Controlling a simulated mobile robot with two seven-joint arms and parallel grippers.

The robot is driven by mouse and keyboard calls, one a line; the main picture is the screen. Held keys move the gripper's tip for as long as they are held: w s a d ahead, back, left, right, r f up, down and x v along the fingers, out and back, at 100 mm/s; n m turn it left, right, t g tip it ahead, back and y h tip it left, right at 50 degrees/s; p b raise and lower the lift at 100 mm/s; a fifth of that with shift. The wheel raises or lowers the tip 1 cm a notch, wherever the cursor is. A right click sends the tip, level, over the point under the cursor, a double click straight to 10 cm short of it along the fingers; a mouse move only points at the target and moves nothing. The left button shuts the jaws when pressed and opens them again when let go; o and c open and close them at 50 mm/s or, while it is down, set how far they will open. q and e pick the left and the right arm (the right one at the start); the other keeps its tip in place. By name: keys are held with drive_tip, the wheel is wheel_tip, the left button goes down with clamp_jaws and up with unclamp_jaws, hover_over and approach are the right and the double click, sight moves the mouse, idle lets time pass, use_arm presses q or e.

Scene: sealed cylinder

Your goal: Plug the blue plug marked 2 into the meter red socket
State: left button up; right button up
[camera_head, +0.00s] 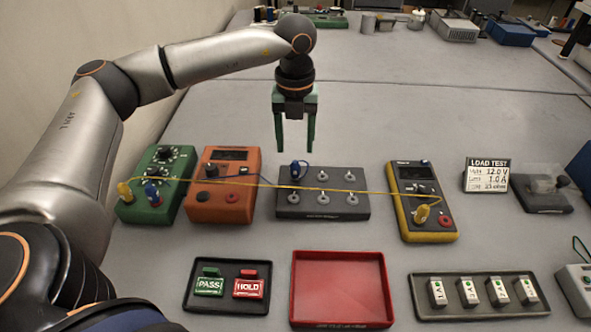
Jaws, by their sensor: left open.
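My left gripper (295,146) hangs open and empty, fingers pointing down, above and behind the grey terminal block (350,205). A dark blue plug (297,170) stands at that block's back left post, below the gripper and apart from it. Another blue plug (152,191) is on the green box (172,163) at the left. I cannot read a 2 on either plug. The yellow-edged meter (413,178) stands right of the block, with a red socket (445,222) at its front right and a yellow plug (422,214) beside it. My right gripper is not in view.
A yellow cable (345,189) crosses above the block to the meter from a yellow plug on the green box. An orange instrument (222,183) stands left of the block.

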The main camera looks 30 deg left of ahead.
sight(295, 162)
use_arm(q)
wheel_tip(295, 162, down, 6)
drive_tip(key=b, duration=0.4)
drive_tip(key=shift+f, duration=0.6)
idle(0.5)
clamp_jaws()
idle(0.4)
idle(0.7)
drive_tip(key=shift+r, duration=0.1)
drive_tip(key=shift+r+p, duration=2.15)
drive_tip(key=shift+r, duration=0.85)
